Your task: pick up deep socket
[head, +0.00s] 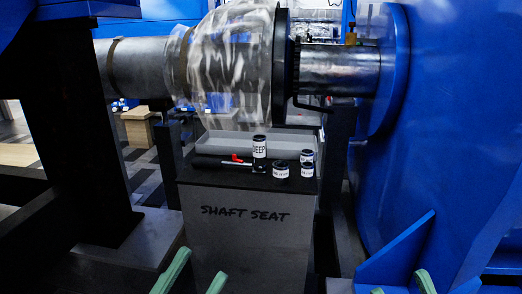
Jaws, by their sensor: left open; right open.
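The deep socket (259,148) is a tall black-and-white cylinder labelled "DEEP". It stands upright near the middle of the dark top of a grey stand (245,235) marked "SHAFT SEAT". My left gripper (203,264) shows two green fingers spread apart at the bottom edge, below and left of the socket. My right gripper (400,282) shows two green finger ends spread apart at the bottom right. Both are open and empty, well away from the socket. The rest of both grippers is out of frame.
Several shorter labelled sockets (280,170) stand just right of the deep socket. A tool with a red part (238,158) lies left of it. A grey tray (215,146) is behind. A large shaft (335,68) hangs above; a blue housing (450,130) is at right.

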